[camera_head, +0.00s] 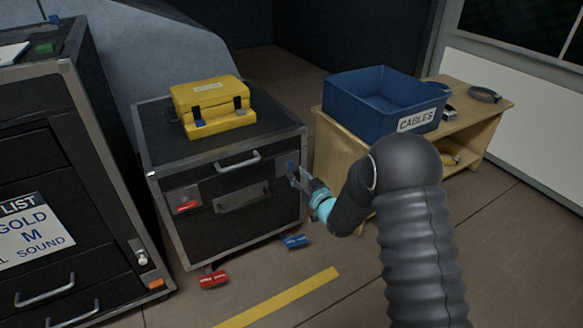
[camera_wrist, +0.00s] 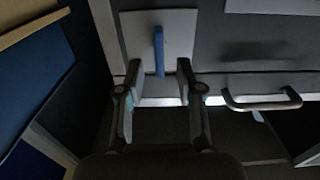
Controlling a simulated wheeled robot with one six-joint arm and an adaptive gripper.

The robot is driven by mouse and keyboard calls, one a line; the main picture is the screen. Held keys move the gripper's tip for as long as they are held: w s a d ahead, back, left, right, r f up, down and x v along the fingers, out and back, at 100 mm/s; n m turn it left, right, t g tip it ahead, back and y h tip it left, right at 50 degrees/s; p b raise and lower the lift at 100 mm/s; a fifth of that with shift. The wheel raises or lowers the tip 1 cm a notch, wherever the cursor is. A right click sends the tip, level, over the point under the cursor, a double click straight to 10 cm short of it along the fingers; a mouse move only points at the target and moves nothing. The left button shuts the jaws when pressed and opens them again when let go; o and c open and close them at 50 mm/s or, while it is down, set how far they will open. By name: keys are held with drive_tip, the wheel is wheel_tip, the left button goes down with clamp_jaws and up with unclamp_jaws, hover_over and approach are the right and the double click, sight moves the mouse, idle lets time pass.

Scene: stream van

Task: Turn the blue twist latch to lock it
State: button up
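The blue twist latch (camera_head: 291,167) sits on a grey plate at the upper right of the black case's (camera_head: 243,185) front. In the wrist view the latch handle (camera_wrist: 158,50) is a narrow blue bar, upright in the picture, on a pale plate (camera_wrist: 185,25). My gripper (camera_head: 299,179) is at the right side of the case front, close to the latch. In the wrist view my gripper (camera_wrist: 159,72) is open, with one finger on each side of the bar's lower end. Gaps show between the bar and both fingers. I cannot tell the depth between fingertips and plate.
A silver handle (camera_head: 237,161) and a red latch (camera_head: 187,206) are on the same case front. A yellow case (camera_head: 211,105) lies on top. A blue crate (camera_head: 372,100) stands on a wooden shelf to the right. Red (camera_head: 214,279) and blue (camera_head: 295,241) pieces show at the case's foot.

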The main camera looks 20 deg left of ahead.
sight(293, 169)
drive_tip(key=shift+x, duration=2.25)
clamp_jaws()
